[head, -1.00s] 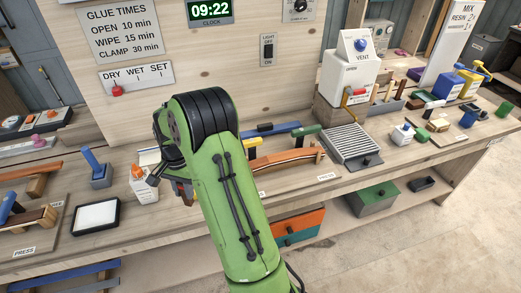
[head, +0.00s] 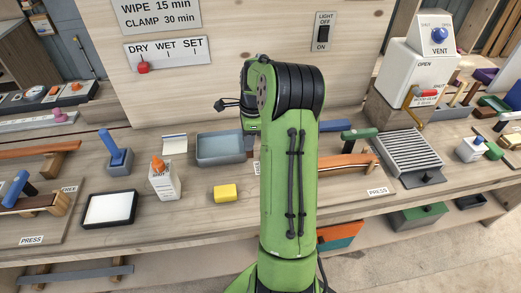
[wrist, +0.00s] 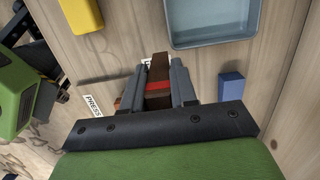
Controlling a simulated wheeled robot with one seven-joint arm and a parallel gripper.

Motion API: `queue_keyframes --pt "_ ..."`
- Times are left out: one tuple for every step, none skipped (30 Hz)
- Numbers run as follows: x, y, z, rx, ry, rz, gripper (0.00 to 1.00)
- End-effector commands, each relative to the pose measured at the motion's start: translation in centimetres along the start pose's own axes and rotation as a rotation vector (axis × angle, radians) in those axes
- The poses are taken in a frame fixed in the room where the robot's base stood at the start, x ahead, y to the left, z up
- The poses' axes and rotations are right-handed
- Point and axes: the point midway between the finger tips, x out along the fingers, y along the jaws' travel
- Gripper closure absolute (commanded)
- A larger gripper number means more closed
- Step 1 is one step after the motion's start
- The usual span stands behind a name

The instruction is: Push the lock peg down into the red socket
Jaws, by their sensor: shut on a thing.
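In the wrist view, my gripper (wrist: 160,66) has its two grey fingers closed on a dark brown wooden piece (wrist: 158,101) with a red band across it. I cannot tell whether this is the lock peg or part of the press. In the head view my green arm hides the fingers. A blue block (wrist: 231,87) stands apart to the right of the fingers in the wrist view. I cannot make out the red socket.
A grey-blue tray (head: 220,150) and a yellow block (head: 225,193) lie left of my arm. A glue bottle (head: 163,182) and a white pad (head: 109,209) are further left.

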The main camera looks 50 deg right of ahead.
Motion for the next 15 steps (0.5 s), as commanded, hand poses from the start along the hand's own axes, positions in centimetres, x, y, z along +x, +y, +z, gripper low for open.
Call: queue_keyframes --pt "1.4 0.1 -0.1 0.0 -0.001 0.004 1.0" --pt "2.1 0.1 -0.2 -0.001 -0.001 0.006 1.0" --pt "2.9 0.1 -0.3 -0.001 -0.001 0.005 1.0" --pt "3.5 0.1 -0.4 -0.001 0.0 0.004 1.0" --pt "4.0 0.1 -0.5 -0.001 0.0 0.004 1.0" --pt "4.4 0.1 -0.5 -0.002 0.0 0.003 1.0" --pt "4.6 0.0 -0.5 -0.002 0.0 0.002 1.0" --pt "4.7 0.0 -0.5 -0.002 0.0 0.001 1.0" --pt "4.7 0.0 -0.5 -0.002 0.0 0.0 1.0" --pt "4.6 0.0 -0.5 -0.002 0.0 0.0 1.0" --pt "4.6 0.0 -0.5 -0.002 0.0 0.0 1.0" --pt "4.6 0.0 -0.5 -0.002 0.0 0.0 1.0" --pt "4.6 0.0 -0.5 -0.002 0.0 0.0 1.0" --pt "4.6 0.0 -0.5 -0.002 0.0 0.0 1.0" --pt "4.7 0.0 -0.5 -0.002 0.0 0.0 1.0"
